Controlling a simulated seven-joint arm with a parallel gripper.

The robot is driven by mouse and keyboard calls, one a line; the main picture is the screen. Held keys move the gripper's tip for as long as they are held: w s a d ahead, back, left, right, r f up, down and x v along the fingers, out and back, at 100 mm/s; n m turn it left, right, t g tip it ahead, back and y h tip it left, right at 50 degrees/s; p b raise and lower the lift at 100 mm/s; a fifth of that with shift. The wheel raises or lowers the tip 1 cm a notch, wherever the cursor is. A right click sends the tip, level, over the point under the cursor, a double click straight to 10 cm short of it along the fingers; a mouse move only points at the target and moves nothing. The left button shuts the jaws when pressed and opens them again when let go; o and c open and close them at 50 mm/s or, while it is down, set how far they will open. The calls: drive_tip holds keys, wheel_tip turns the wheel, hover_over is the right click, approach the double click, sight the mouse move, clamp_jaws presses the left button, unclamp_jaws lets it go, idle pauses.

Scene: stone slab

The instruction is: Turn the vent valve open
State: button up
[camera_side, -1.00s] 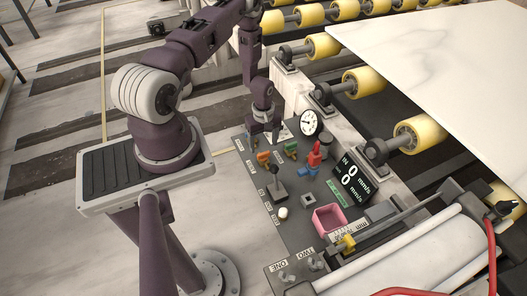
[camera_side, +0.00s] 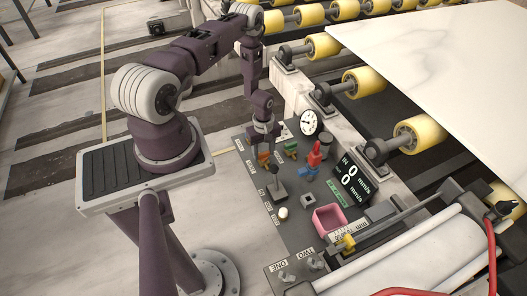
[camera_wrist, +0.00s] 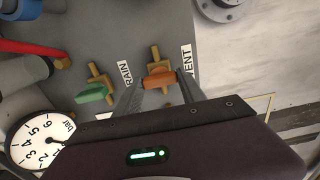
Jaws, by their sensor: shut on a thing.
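The vent valve has an orange handle (camera_wrist: 160,78) on a brass body, beside the VENT label (camera_wrist: 187,60) in the wrist view. My gripper (camera_wrist: 160,90) has one finger on each side of this handle and is shut on it. In the side view my gripper (camera_side: 266,148) reaches down to the panel at the orange handle, which it partly hides. The handle lies across the line of its brass body in the wrist view.
A green-handled valve (camera_wrist: 93,93) by the DRAIN label is just left of my gripper. A round dial gauge (camera_side: 310,122), a red-handled blue valve (camera_side: 313,160), a black lever (camera_side: 277,188) and a pink bin (camera_side: 328,219) stand on the grey panel.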

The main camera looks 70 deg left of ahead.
drive_tip(key=shift+m, duration=0.3)
drive_tip(key=m, duration=0.3)
drive_tip(key=shift+m, duration=0.3)
drive_tip(key=m, duration=0.4)
drive_tip(key=shift+m, duration=0.3)
drive_tip(key=m, duration=0.4)
drive_tip(key=shift+m, duration=2.5)
drive_tip(key=o, duration=1.4)
drive_tip(key=shift+c, duration=0.2)
